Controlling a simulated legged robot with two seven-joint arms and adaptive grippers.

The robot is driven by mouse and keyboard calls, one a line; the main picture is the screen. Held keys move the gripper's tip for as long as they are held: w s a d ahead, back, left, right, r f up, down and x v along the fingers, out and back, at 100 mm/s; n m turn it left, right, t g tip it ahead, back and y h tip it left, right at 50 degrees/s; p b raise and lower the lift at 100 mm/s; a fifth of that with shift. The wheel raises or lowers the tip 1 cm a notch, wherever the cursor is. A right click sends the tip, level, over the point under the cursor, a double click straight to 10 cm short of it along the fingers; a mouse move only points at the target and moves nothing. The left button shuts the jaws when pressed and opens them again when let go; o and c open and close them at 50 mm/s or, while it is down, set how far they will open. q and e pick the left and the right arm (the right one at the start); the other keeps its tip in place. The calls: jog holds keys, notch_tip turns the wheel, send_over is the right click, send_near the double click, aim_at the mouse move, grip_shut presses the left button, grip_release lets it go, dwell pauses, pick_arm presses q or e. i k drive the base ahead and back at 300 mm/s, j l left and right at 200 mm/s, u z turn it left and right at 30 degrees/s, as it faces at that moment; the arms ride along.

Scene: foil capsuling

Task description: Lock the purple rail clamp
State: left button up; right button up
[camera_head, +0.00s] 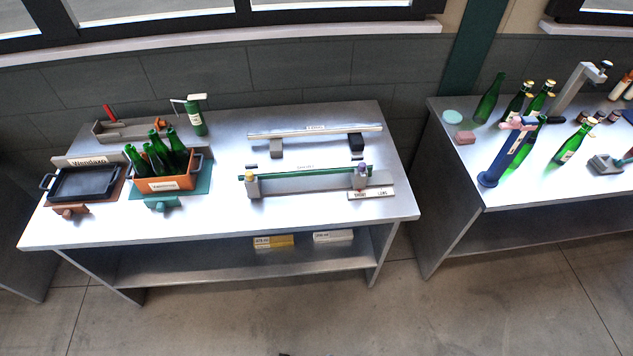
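A small clamp with a purple top (361,170) sits near the right end of the front rail (305,182) on the middle table. A similar clamp with a yellow top (250,177) stands at the rail's left end. A green strip runs along the back of this rail between the two clamps. A white label plate (371,194), with text too small to read surely, lies just in front of the purple clamp. I cannot tell whether the purple clamp is locked. Neither of my grippers shows in this view.
A second rail (315,131) lies behind on the same table (225,225). To the left are an orange crate (165,184) of green bottles, a dark tray (83,186) and a green canister (195,122). Another table with bottles and a blue stand (488,179) is at right.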

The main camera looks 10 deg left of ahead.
aim_at(362, 166)
jog(key=i+l+u, duration=0.3)
jog(key=l, duration=0.35)
jog(key=l+u, duration=0.35)
jog(key=l, duration=0.3)
jog(key=l+u, duration=0.3)
jog(key=l, duration=0.4)
